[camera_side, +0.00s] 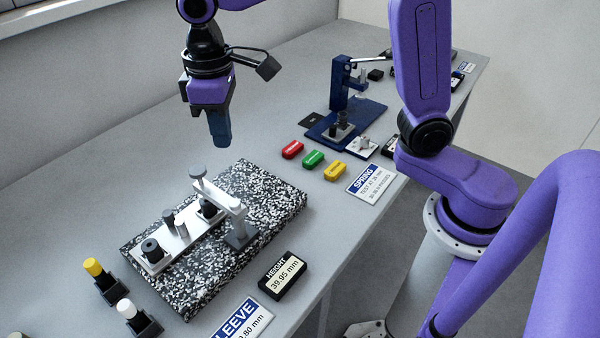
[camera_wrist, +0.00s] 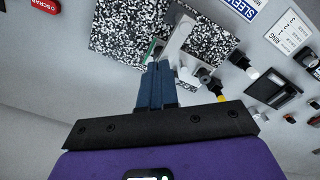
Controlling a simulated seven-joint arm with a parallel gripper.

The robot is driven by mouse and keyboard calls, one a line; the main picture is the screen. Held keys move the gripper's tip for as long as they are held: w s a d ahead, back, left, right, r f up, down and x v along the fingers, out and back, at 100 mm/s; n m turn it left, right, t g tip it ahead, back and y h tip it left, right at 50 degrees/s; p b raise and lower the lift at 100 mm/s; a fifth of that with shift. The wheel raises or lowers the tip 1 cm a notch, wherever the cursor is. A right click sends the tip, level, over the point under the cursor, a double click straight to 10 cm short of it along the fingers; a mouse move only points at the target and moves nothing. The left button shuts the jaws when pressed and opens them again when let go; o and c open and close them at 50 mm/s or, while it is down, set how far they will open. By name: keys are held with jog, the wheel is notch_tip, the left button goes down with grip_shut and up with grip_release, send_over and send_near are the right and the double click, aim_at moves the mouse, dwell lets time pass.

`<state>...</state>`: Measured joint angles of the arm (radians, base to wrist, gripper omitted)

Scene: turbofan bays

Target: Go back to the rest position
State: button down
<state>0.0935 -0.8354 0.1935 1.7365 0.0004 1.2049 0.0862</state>
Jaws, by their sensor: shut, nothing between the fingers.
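My gripper (camera_side: 219,128) hangs over the grey bench, above and behind the speckled granite plate (camera_side: 275,190). Its dark blue fingers point down and are shut with nothing between them. In the wrist view the shut fingers (camera_wrist: 158,85) show in the middle, with the speckled plate (camera_wrist: 112,40) beyond them. The gripper is apart from everything on the bench. No marker for the rest position shows in either view.
A metal gauge fixture (camera_side: 180,240) with an upright post stands on the plate. A blue press (camera_side: 345,100) stands farther back. Yellow-topped (camera_side: 93,267) and white-topped (camera_side: 126,308) pieces stand in front.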

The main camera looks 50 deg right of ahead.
jog(key=s+d+f+n, duration=0.2)
jog(key=s+d+f, duration=0.1)
jog(key=s+d, duration=0.5)
jog(key=s+d+f+n, duration=0.3)
jog(key=s+d, duration=0.5)
jog(key=s, duration=0.6)
jog(key=shift+s+d, duration=0.2)
jog(key=shift+d, duration=0.15)
